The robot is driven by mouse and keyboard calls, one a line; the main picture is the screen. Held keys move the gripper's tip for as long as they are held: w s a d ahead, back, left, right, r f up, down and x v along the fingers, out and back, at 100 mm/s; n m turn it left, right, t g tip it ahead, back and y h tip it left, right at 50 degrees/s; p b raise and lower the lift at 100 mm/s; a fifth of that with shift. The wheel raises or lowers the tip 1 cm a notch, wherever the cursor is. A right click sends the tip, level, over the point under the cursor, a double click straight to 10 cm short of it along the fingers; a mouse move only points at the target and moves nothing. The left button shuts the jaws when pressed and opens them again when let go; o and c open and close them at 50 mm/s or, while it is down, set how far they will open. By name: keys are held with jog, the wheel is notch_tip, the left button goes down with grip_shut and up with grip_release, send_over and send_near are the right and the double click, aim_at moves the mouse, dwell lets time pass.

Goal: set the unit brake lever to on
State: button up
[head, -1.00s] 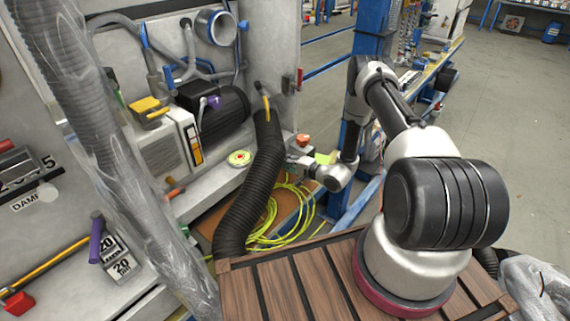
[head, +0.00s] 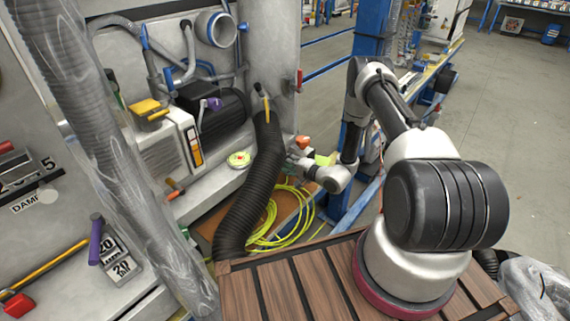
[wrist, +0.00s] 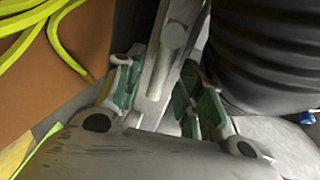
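No lever in view carries a readable brake label, so I cannot tell which one is the unit brake lever. In the head view, a yellow-handled lever (head: 265,107) is at the top of the black hose, and a small red handle (head: 299,79) is on the grey panel edge. My gripper (head: 294,153) is low beside the hose, partly hidden and small. In the wrist view, my gripper (wrist: 158,88) has its two green-padded fingers apart. A grey metal bar with a round peg (wrist: 172,38) shows between them; I cannot tell whether they touch it.
The thick black hose (head: 250,190) runs close beside my gripper and fills the upper right of the wrist view (wrist: 265,50). Yellow cable (head: 285,210) lies coiled on the floor. A black motor (head: 220,112) sits behind. A slatted wooden deck (head: 290,285) is in front.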

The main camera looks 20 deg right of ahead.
jog(key=v, duration=1.2)
